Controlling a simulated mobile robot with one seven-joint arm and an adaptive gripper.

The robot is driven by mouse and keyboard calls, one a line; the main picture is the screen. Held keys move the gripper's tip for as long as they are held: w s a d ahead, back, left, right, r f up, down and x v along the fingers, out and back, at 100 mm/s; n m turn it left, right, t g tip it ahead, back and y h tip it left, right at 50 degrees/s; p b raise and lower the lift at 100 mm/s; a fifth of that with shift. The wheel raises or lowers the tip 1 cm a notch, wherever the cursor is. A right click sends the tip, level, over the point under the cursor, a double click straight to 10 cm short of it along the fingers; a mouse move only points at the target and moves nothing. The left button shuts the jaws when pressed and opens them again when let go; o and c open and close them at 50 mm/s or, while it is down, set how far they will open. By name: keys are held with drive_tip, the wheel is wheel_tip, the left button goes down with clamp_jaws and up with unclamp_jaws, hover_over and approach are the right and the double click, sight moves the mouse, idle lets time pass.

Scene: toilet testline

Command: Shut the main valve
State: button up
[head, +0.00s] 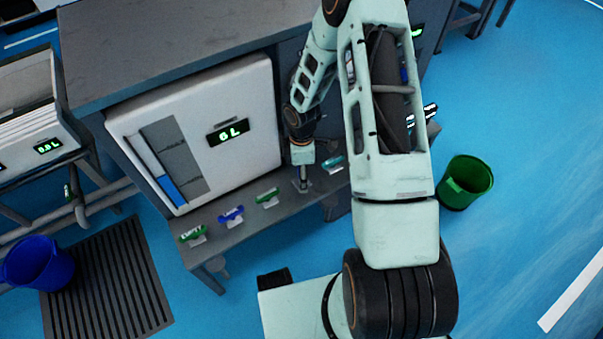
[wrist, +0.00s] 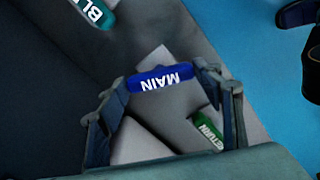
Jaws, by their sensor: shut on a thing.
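The main valve's blue handle, labelled MAIN (wrist: 150,79), lies crosswise between the two fingers of my gripper (wrist: 163,82) in the wrist view. Its label reads upside down there. The fingers close on its two ends. In the head view my gripper (head: 302,182) points down at the shelf in front of the white tank, and the handle is hidden or too small to make out there.
A green RETURN handle (wrist: 208,132) is close beside the right finger; a teal handle (wrist: 92,12) is at the upper left. On the shelf stand green (head: 268,198), blue (head: 231,214) and EMPTY (head: 193,235) handles. The white tank (head: 240,95) reads 6 L.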

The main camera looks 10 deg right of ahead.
drive_tip(key=m, duration=0.6)
drive_tip(key=m+b, duration=0.1)
drive_tip(key=m, duration=0.5)
drive_tip(key=shift+m, duration=0.3)
idle(0.4)
drive_tip(key=o, duration=1.2)
drive_tip(key=shift+c, duration=0.2)
wheel_tip(320, 180, up, 12)
